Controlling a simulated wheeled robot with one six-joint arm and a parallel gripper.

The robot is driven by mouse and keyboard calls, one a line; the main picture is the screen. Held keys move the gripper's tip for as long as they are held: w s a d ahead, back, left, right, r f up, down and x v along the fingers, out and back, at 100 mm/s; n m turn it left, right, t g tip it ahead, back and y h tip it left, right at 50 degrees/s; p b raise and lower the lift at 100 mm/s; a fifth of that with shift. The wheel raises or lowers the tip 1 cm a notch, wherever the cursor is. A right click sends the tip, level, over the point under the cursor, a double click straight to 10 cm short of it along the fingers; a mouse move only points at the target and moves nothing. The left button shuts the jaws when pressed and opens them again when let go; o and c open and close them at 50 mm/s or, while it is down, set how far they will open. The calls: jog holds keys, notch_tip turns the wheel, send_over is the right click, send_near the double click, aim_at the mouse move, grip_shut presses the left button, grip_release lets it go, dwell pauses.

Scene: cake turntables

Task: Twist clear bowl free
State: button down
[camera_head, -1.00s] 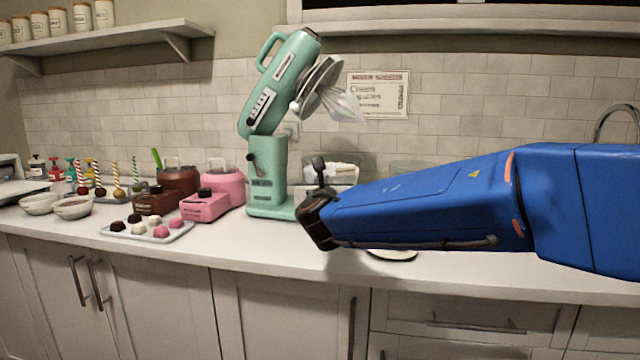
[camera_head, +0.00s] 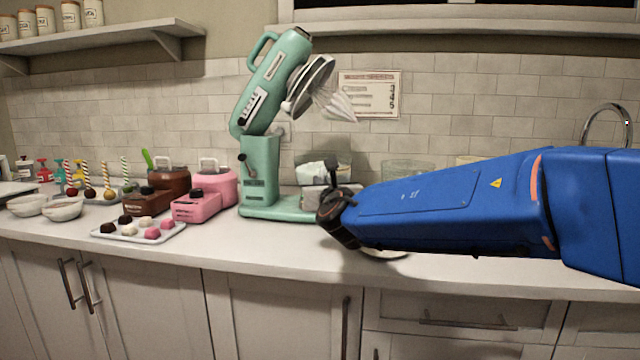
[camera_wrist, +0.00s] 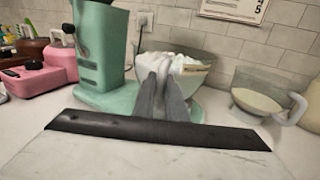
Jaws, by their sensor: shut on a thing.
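The clear bowl (camera_wrist: 200,72) stands on the base of the green mixer (camera_wrist: 106,60) with white, creamy contents in it. In the head view the bowl (camera_head: 338,160) shows partly behind my gripper. The mixer (camera_head: 262,140) has its head tilted up, with a whisk above and to the right of the bowl. My gripper (camera_wrist: 160,72) is shut on the near side of the bowl, its two fingers close together. In the head view my gripper (camera_head: 338,192) reaches in from the right, and its fingertips are hard to see. The exact contact is hidden by the fingers.
A clear jug (camera_wrist: 258,92) with pale contents stands right of the bowl. Pink (camera_head: 197,205) and brown (camera_head: 150,200) appliances and a tray of sweets (camera_head: 128,237) are left of the mixer. The front counter is mostly clear, with a pale round item (camera_head: 390,254) beneath my arm.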

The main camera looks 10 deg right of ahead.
jog(key=shift+d, duration=0.1)
jog(key=shift+d+r+n+y, duration=0.1)
jog(key=shift+d+n+y, duration=0.5)
jog(key=shift+y, duration=0.4)
jog(key=shift+s+d, duration=0.1)
jog(key=c, duration=1.7)
grip_release()
jog(key=shift+s, duration=0.1)
